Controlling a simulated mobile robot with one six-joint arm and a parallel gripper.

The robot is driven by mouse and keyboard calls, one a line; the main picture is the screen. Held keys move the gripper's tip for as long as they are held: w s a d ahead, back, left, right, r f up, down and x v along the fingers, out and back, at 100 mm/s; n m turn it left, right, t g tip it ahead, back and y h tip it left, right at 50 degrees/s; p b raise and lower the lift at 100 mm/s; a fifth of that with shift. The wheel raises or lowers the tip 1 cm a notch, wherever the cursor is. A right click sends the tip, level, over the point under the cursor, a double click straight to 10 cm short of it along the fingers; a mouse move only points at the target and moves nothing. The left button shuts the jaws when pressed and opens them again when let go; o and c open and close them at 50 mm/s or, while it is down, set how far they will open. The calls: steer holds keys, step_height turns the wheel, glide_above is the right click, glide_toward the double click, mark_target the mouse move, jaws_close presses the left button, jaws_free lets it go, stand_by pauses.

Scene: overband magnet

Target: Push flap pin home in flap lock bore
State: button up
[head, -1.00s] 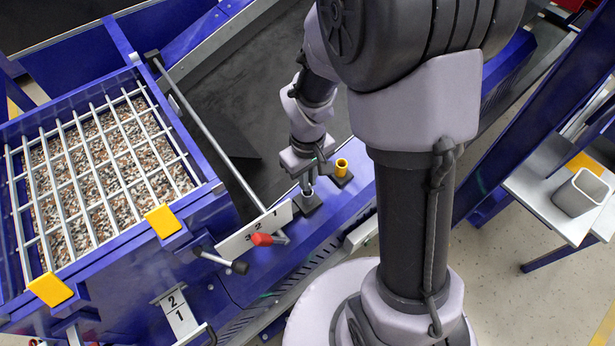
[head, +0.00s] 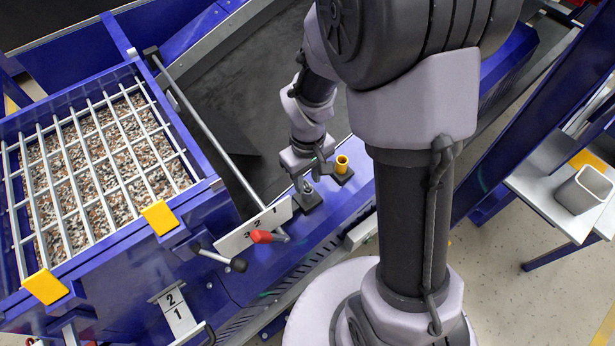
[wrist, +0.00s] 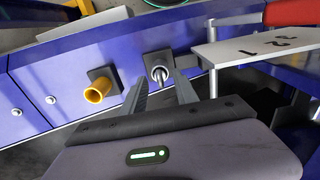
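The flap pin (wrist: 160,73) is a silver, round-ended pin standing in the flap lock bore (wrist: 152,58), a ringed hole in a dark square plate on the blue beam. In the head view the pin (head: 308,188) shows small above its plate (head: 311,203). How deep it sits I cannot tell. My gripper (wrist: 160,82) is open, its two dark fingers apart on either side of the pin's line, with a visible gap. In the head view my gripper (head: 310,183) is right over the plate.
A yellow socket (wrist: 97,92) on its own dark plate stands beside the bore. A white plate numbered 1, 2, 3 (head: 240,234) and a red-handled lever (head: 262,237) are close on the other side. A grated gravel bin (head: 199,202) stands at left.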

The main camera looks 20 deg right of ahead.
mark_target(307, 182)
step_height(307, 182, up, 17)
steer(key=p, duration=0.8)
steer(key=shift+r, duration=0.2)
